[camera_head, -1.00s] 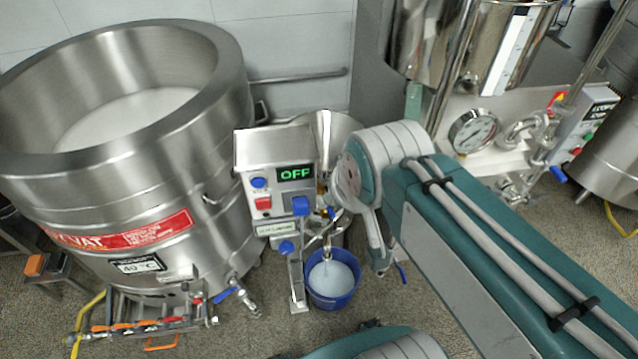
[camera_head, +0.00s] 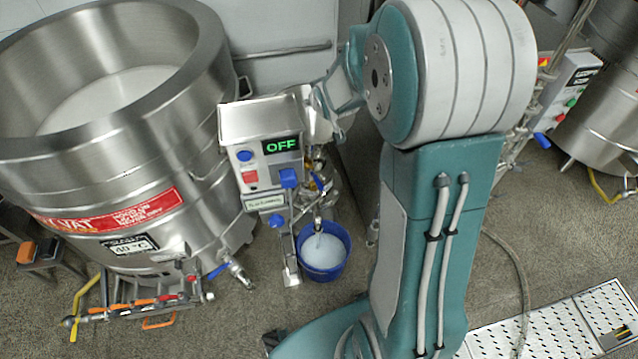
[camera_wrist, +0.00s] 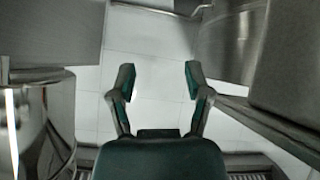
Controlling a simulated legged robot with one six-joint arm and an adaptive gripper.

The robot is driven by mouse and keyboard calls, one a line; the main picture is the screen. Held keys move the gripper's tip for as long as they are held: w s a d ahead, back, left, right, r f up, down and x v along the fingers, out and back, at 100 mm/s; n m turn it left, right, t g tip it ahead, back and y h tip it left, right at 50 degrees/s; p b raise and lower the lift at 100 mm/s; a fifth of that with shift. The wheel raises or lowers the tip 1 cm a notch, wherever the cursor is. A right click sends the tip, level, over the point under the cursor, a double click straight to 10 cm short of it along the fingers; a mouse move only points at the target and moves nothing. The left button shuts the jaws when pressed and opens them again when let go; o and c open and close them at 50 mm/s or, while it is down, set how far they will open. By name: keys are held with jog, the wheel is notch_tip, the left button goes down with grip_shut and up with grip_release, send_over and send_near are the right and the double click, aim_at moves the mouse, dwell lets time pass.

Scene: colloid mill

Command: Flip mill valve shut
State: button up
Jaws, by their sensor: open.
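A small blue lever (camera_head: 317,182), which looks like the mill valve's handle, sits right of the box above the outlet spout. A blue bucket (camera_head: 345,262) with whitish liquid stands under the spout, and a pale stream seems to fall into it. My gripper (camera_wrist: 159,78) is open and empty in the wrist view, facing pale wall tiles; the lever is not recognisable there. In the head view my forearm reaches behind the mill's top and the fingers are hidden.
A large steel vat (camera_head: 110,165) of white liquid stands at left, with orange-handled piping (camera_head: 130,312) low in front. A second steel machine with a button box (camera_head: 570,85) is at right. A white perforated platform (camera_head: 560,335) lies at lower right. Floor between is mostly clear.

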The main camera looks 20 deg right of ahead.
jog(key=w+d+f+t, duration=0.1)
jog(key=w+d+f, duration=0.15)
jog(key=f, duration=0.25)
jog(key=w+d+f+t, duration=0.1)
jog(key=w+f, duration=0.2)
jog(key=f, duration=0.2)
jog(key=t+y, duration=0.3)
jog(key=t, duration=0.3)
send_near(320, 185)
jog(key=w, duration=1)
jog(key=shift+a+f, duration=0.2)
jog(key=shift+a, duration=0.2)
grip_shut()
